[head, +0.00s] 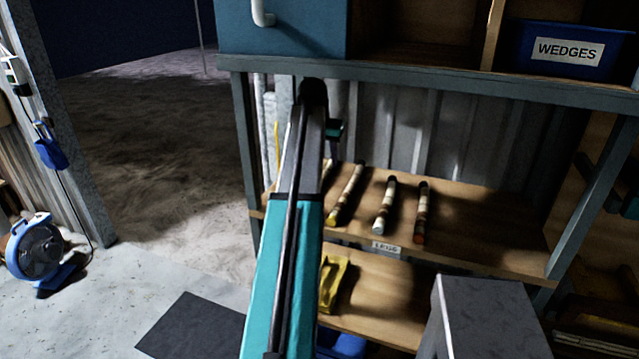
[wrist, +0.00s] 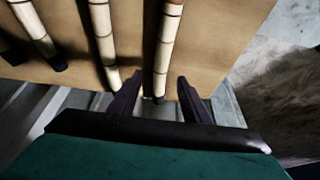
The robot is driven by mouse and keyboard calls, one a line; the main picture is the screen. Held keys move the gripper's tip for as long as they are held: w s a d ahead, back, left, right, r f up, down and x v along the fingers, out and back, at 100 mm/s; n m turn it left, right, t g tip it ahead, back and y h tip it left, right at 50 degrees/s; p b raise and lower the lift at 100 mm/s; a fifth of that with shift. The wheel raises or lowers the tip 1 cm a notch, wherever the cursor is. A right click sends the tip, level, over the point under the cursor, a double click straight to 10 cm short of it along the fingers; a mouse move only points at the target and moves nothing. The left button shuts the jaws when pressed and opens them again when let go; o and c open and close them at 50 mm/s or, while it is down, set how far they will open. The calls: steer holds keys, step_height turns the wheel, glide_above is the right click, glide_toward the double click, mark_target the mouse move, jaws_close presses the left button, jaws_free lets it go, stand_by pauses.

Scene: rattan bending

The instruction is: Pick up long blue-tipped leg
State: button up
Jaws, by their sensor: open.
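Several pale, dark-banded rattan legs lie on the wooden shelf. The leftmost leg (head: 329,172) is mostly hidden behind my arm in the head view, so its tip colour does not show. In the wrist view my gripper (wrist: 160,80) is open, with one dark finger on each side of a leg (wrist: 165,45) near its dark end. I cannot tell whether the fingers touch it. No blue tip shows in either view. The other legs have a yellow tip (head: 343,195), a whitish tip (head: 384,205) and an orange-red tip (head: 422,212).
The wooden shelf (head: 480,225) carries a "LEGS" label and has bare room at right. A corrugated wall (head: 400,130) stands behind it. A shelf above holds a blue "WEDGES" bin (head: 566,50). A yellow object (head: 333,285) lies on the lower shelf.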

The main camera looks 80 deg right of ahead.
mark_target(326, 169)
steer(key=shift+f, duration=0.15)
steer(key=shift+p+x, duration=0.85)
steer(key=shift+x, duration=0.05)
steer(key=shift+p+x, duration=0.5)
steer(key=shift+x, duration=1.1)
steer(key=shift+w+d, duration=0.1)
jaws_close()
